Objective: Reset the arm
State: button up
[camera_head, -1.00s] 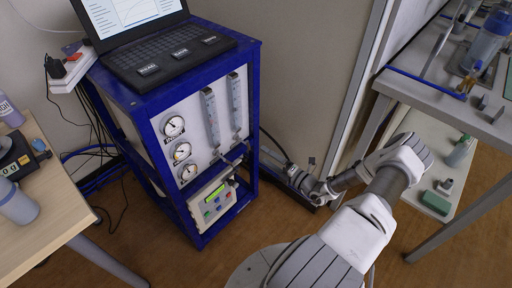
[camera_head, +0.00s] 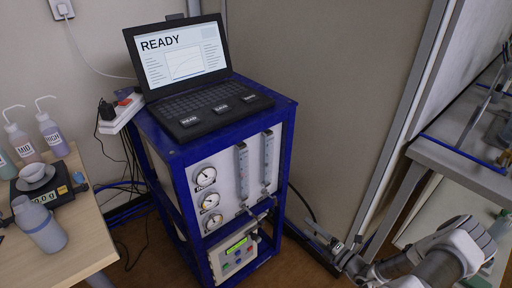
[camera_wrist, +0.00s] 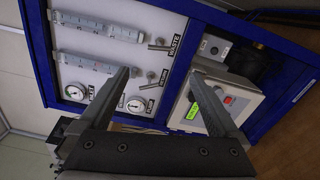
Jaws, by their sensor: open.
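My gripper (camera_wrist: 165,88) is open and empty in the wrist view, its two fingers apart in front of the analyser panel. In the head view my arm is at the lower right, and the gripper end (camera_head: 325,240) shows small beside the analyser's right side. The soil analyser (camera_head: 222,185) is a blue-framed rack with a white panel, gauges and two flow tubes. In the wrist view its panel (camera_wrist: 120,62) appears turned sideways. A control box (camera_head: 232,256) with a green display sits low in the rack; it also shows in the wrist view (camera_wrist: 215,105).
A laptop (camera_head: 185,75) reading "READY" stands on the rack. A wooden table (camera_head: 75,250) at left holds a scale (camera_head: 50,190) and bottles. A grey bench (camera_head: 465,170) stands at right. A power strip (camera_head: 120,112) with cables is left of the rack.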

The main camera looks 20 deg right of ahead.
jog(key=s+a+r+n+g+y+p, duration=0.1)
jog(key=s+a+r+n+g, duration=0.1)
jog(key=a+r+n+g, duration=0.95)
jog(key=s+a+r+n+g+y+p, duration=0.15)
jog(key=a+r+n+g, duration=0.5)
jog(key=r+n, duration=1)
jog(key=s+a+r+n+t+h+b, duration=0.2)
jog(key=s+a+r+n+t+h, duration=0.15)
jog(key=s+r+n, duration=0.5)
jog(key=s+a+r+n+t+h+b, duration=0.15)
jog(key=s+r+n+t+h, duration=0.3)
jog(key=n, duration=0.75)
notch_tip(320, 180, up, 18)
jog(key=g+p, duration=0.1)
jog(key=p, duration=1.6)
jog(key=shift+w+a+r+h, duration=0.2)
jog(key=shift+w+r+h, duration=0.05)
jog(key=shift+w+h, duration=0.1)
jog(key=shift+f+m, duration=0.1)
jog(key=shift+m, duration=0.15)
